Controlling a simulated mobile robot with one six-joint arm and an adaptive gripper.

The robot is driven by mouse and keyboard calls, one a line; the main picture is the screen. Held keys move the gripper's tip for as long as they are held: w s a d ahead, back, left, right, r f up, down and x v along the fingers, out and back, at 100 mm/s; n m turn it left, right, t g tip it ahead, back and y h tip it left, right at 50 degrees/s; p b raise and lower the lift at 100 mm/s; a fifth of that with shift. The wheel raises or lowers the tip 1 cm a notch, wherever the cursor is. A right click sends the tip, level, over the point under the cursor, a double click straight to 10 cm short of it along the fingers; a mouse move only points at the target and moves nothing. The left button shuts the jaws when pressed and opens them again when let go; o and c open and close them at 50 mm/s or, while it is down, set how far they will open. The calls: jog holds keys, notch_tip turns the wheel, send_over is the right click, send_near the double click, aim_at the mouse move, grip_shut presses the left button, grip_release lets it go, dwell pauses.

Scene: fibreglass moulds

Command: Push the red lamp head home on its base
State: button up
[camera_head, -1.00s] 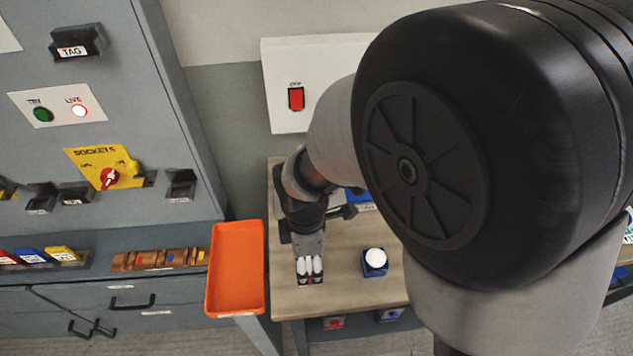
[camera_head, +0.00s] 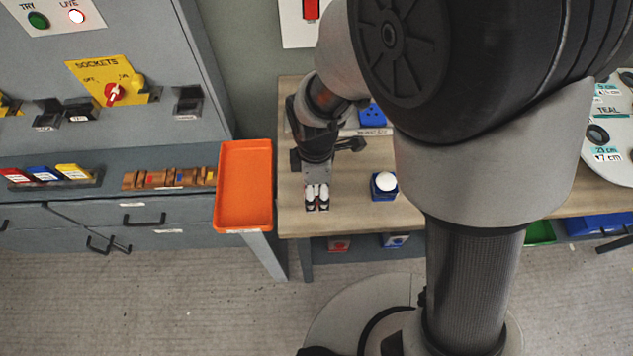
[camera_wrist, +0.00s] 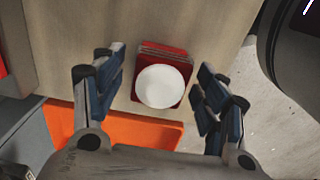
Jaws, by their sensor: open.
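The red lamp shows in the wrist view as a white round dome (camera_wrist: 163,86) over a square red body (camera_wrist: 166,51) on the wooden bench top. My gripper (camera_wrist: 162,88) is open, with its blue-padded fingers apart on the left and right of the lamp. I see no clear contact with it. From above, I cannot tell how far the head sits down on its base. In the head view my gripper (camera_head: 317,203) points down over the bench near its left front, and its fingers mostly hide the red lamp.
A blue lamp with a white dome (camera_head: 384,183) stands to the right on the bench (camera_head: 345,215). An orange tray (camera_head: 245,187) lies close on the left. A blue socket block (camera_head: 373,117) is behind. A grey cabinet (camera_head: 130,215) stands further left.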

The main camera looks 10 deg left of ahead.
jog(key=shift+c, duration=0.2)
jog(key=c, duration=1)
jog(key=shift+r, duration=0.15)
jog(key=shift+c, duration=0.2)
notch_tip(320, 180, up, 20)
jog(key=p, duration=0.6)
